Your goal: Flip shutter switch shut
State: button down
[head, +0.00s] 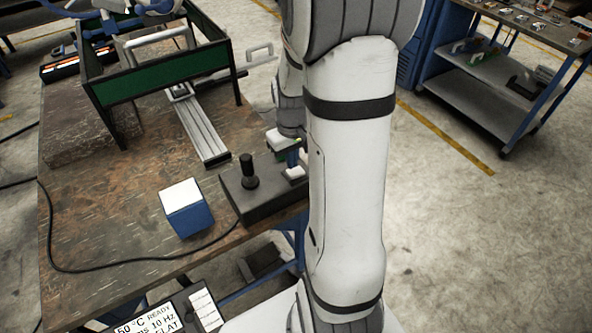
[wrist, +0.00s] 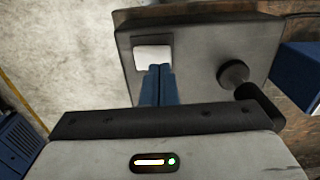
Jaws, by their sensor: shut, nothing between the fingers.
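A dark grey control box (head: 262,207) sits at the near right edge of the wooden table; it also fills the upper middle of the wrist view (wrist: 195,85). A white square switch (wrist: 153,57) is on its top face, and it shows in the head view (head: 294,172) too. I take it to be the shutter switch; its tilt is hard to read. My gripper (wrist: 158,68) has its two blue fingers together, with nothing between them. Their tips are at the switch's edge and hide part of it; I cannot tell if they touch. In the head view my gripper (head: 293,164) is partly hidden by my arm.
A black joystick (head: 248,172) stands on the same box, beside the switch, and shows as a round knob in the wrist view (wrist: 234,74). A blue box with a white top (head: 187,208) is to the left. A black cable crosses the table (head: 130,215).

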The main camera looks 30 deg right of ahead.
aim_at(292, 172)
jog(key=shift+f+b, duration=1)
jog(key=shift+f, duration=0.3)
dwell(0.5)
jog(key=shift+r, duration=0.15)
jog(key=shift+r+p, duration=2.6)
jog(key=shift+r, duration=0.85)
jog(key=s+a+r+t, duration=0.3)
jog(key=s+a+r, duration=0.9)
jog(key=r, duration=0.1)
jog(key=shift+s+a+r, duration=0.15)
jog(key=shift+s+r, duration=0.2)
